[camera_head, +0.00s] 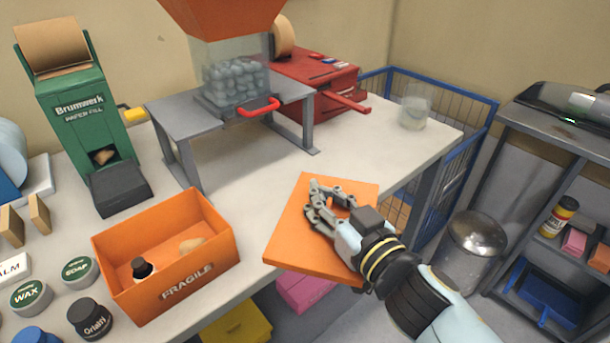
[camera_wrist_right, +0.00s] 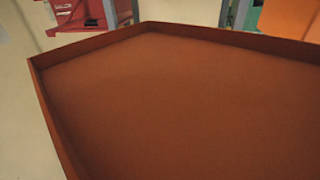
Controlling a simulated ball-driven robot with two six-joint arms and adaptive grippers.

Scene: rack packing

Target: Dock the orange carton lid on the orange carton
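The orange carton (camera_head: 195,277), marked FRAGILE, stands open-topped at the front left of the table. A dark-capped bottle (camera_head: 142,268) and a beige item (camera_head: 191,245) are inside it. The flat orange carton lid (camera_head: 285,240) is to the right of the carton, apart from it, and reaches past the table edge. My right gripper (camera_head: 322,195) is over the lid and appears shut on it; the exact finger contact is unclear. In the right wrist view the lid (camera_wrist_right: 180,100) fills most of the picture, with its raised rim showing. My left gripper is not in view.
A green paper-fill dispenser (camera_head: 85,125) and a grey stand (camera_head: 185,113) are behind the carton. Wax (camera_head: 31,296) and soap (camera_head: 80,271) tins and a black jar (camera_head: 90,318) crowd its left. A metal bin (camera_head: 472,245) is right. Table between carton and lid is clear.

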